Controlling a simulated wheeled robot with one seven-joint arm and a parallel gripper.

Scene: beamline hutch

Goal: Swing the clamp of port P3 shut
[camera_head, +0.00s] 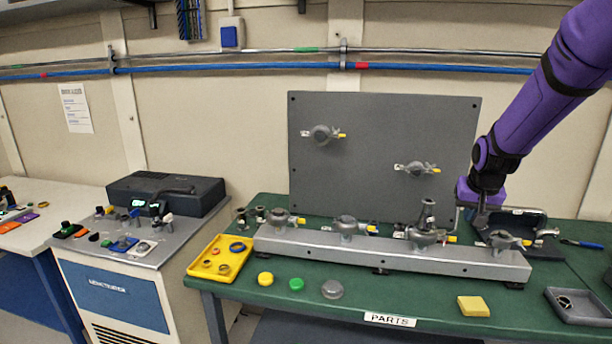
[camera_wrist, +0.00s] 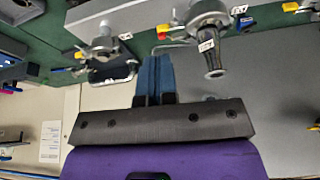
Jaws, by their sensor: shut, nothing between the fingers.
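A grey rail (camera_head: 385,253) on the green bench carries a row of clamp ports with yellow-tipped parts. The third from the left (camera_head: 428,236) has an upright dark fitting in it; it also shows in the wrist view (camera_wrist: 207,28), with a small white label too small to read. I cannot tell for certain which port is P3. A thin bent metal rod (camera_wrist: 172,44) reaches from near this port toward my fingertips; contact is unclear. My gripper (camera_head: 478,213) is over the rail's right part, between the third and the rightmost port (camera_head: 503,240). Its blue fingers (camera_wrist: 153,60) are shut and empty.
A grey upright panel (camera_head: 385,140) with two more ports stands behind the rail. A dark bracket-like tool (camera_head: 535,228) is close to the right of my gripper.

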